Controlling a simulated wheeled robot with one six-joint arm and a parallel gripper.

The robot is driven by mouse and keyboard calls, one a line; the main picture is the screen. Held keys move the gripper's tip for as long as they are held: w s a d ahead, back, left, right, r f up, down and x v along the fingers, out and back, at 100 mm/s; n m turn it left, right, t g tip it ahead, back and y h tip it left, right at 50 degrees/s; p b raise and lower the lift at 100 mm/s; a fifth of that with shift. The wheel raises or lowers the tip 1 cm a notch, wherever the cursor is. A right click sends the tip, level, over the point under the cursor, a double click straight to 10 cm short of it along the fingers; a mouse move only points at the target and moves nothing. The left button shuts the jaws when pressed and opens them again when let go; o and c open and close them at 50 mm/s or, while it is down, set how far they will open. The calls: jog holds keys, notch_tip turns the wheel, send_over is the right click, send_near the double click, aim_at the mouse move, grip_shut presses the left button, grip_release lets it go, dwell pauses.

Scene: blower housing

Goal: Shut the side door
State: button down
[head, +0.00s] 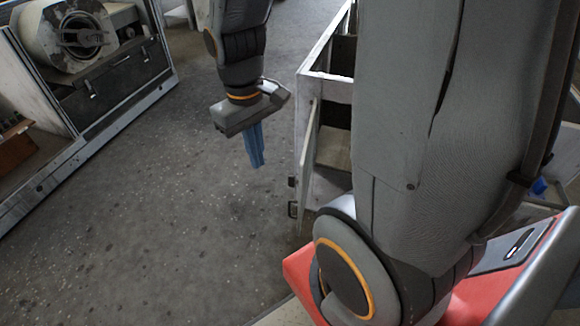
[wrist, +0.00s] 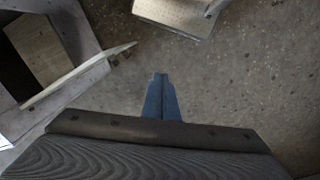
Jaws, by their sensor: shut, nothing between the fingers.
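The side door (head: 309,141) is a thin pale panel on the white-framed housing (head: 328,76) right of centre. It stands open, seen nearly edge-on, swung out from the housing's opening. In the wrist view the door (wrist: 80,77) slants out at the left, with the dark housing interior behind it. My gripper (head: 257,163) points down with its blue fingers shut and empty, over the floor to the left of the door and apart from it. The gripper (wrist: 159,80) also shows in the wrist view, right of the door's free end. My arm hides much of the housing.
Another housing (head: 85,80) with a round blower and a dark drawer front stands at the left. Small dark brackets (head: 292,208) show on the door-side housing's lower edge. Bare speckled floor (head: 170,200) lies open between the two housings.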

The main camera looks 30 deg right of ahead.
aim_at(301, 168)
jog(key=w+d+f+n+g+h, duration=0.2)
jog(key=w+d+f+n, duration=0.3)
jog(key=w+d+n, duration=0.3)
jog(key=s+d+f, duration=0.3)
jog(key=d+f, duration=0.2)
jog(key=f, duration=0.4)
jog(key=shift+f+m+p, duration=0.15)
jog(key=shift+m+p, duration=0.2)
jog(key=shift+m, duration=0.05)
